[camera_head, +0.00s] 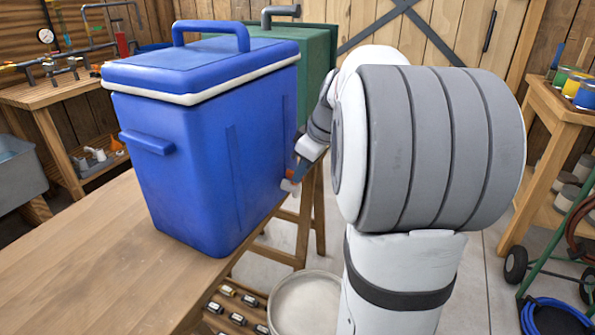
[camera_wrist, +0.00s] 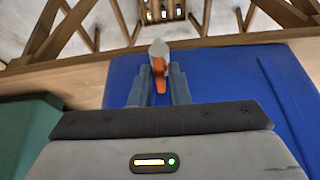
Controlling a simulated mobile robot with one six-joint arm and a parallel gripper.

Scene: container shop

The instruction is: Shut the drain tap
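The blue cooler box (camera_head: 205,165) with its lid on stands on the wooden bench top. Its drain tap (camera_head: 289,186), orange and white, sticks out low on the cooler's right side. In the wrist view the tap's orange lever (camera_wrist: 159,80) and white body (camera_wrist: 158,48) show between my fingertips. My gripper (camera_wrist: 159,76) is at the tap, one finger on each side of the lever, fingers apart. I cannot tell whether they press on it.
A green container (camera_head: 300,50) stands behind the cooler. A round pale tub (camera_head: 305,302) is on the floor below the tap. A wooden workbench (camera_head: 45,97) is at the left, and a shelf with paint cans (camera_head: 560,105) at the right.

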